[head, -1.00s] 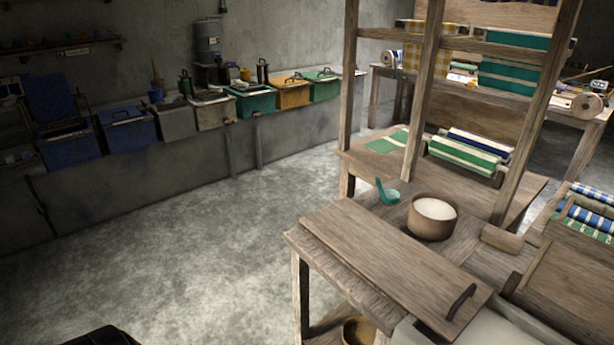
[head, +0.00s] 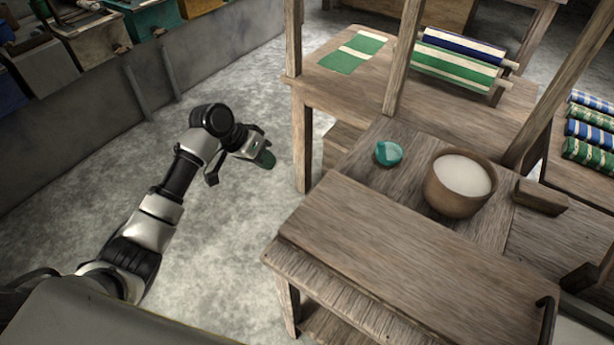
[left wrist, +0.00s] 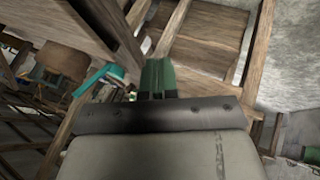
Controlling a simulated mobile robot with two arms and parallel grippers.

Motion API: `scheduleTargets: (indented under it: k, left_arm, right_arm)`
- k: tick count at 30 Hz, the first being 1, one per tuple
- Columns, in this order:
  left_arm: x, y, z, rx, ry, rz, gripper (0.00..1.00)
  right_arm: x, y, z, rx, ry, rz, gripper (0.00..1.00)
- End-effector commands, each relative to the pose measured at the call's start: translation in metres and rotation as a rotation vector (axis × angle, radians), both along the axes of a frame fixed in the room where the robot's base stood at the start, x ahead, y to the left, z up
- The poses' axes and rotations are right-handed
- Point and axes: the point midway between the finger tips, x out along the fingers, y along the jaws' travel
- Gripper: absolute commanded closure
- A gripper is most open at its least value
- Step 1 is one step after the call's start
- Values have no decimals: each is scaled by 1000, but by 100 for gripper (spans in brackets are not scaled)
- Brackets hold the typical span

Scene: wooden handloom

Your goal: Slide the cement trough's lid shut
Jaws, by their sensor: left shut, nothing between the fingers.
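A flat wooden board with a dark handle (head: 545,320), which looks like the lid (head: 420,255), lies on the wooden frame at lower right. The pale grey edge of what looks like the cement trough (head: 585,325) shows at the bottom right corner, beside the handle end; most of it is out of frame. My left gripper (head: 263,159) is over the floor, left of the frame and apart from the lid. Its green fingertips are together and empty; they also show in the left wrist view (left wrist: 157,78). My right gripper is not in view.
A bowl of white stuff (head: 460,185), a teal scoop (head: 388,152) and a wooden block (head: 540,197) stand behind the lid. Loom posts (head: 402,60) rise behind them. Several bins, one teal (head: 150,20), line the wall. The floor (head: 235,235) at left is open.

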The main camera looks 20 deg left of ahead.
Motion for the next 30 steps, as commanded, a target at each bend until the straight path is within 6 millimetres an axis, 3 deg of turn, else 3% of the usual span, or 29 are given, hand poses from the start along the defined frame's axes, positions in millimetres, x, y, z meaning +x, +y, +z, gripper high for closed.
scheduleTargets:
  k: [1, 3, 7, 11, 23, 30]
  left_arm:
    - [-1, -2, 24, -4, -19, -49, 100]
    - [-5, -4, 46, -7, -29, -100, 100]
    - [-9, -9, 58, -10, -34, -141, 100]
    - [-6, -19, 46, -12, -31, -145, 100]
    - [10, -67, -21, -12, -30, -142, 100]
    - [-2, -95, -17, -11, -34, -140, 100]
  right_arm:
    - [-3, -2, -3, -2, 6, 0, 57]
    - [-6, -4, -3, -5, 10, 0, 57]
    - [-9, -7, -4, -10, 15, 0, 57]
    - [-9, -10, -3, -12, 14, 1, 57]
    - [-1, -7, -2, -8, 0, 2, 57]
    - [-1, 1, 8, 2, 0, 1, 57]
